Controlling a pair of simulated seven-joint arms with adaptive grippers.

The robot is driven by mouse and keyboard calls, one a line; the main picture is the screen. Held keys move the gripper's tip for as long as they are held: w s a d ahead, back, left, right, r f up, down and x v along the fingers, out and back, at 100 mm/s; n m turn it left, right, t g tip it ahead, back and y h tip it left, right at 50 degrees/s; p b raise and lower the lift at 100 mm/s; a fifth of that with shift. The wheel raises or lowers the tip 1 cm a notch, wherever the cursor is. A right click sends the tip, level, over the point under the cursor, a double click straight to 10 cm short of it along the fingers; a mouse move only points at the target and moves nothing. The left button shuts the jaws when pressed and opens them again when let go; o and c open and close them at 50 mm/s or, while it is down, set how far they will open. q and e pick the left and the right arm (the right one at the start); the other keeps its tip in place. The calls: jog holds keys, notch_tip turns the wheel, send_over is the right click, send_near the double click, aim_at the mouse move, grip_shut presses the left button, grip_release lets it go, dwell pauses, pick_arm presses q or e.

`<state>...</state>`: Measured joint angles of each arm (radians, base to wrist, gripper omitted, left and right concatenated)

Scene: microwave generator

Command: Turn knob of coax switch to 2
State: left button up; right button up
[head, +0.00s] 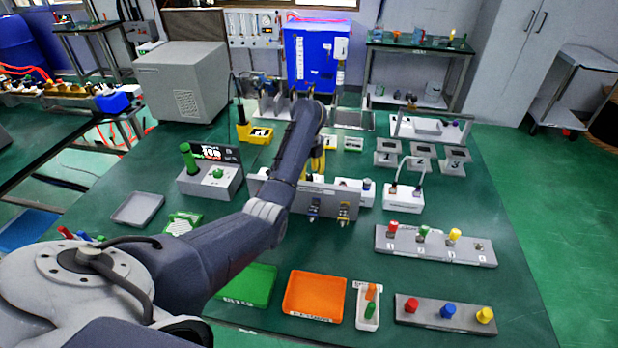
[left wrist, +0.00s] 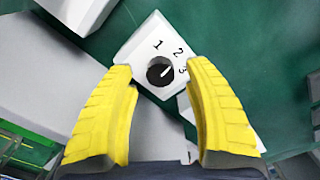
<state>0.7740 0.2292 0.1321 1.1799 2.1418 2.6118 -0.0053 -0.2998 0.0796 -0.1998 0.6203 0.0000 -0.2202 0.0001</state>
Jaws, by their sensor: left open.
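The coax switch (left wrist: 139,50) is a small white box in the left wrist view, marked 1, 2 and 3. Its round black knob (left wrist: 158,74) has a white pointer line that leans up and right, toward the side of the 2 and 3; the exact setting is hard to tell. My left gripper (left wrist: 158,66) is open, its yellow fingers apart on either side of the knob and holding nothing. In the head view, the left gripper (head: 318,165) is mostly hidden behind my arm. My right gripper is not in view.
A grey upright panel (head: 330,201) with connectors stands close to the left gripper. A white device (head: 403,197) with a cable and several numbered stands (head: 422,156) are to its right. Trays, including an orange one (head: 314,295), lie in front. Green table is clear between them.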

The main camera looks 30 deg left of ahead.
pick_arm(q)
jog(key=shift+f, duration=0.8)
jog(key=shift+c, duration=0.2)
grip_shut()
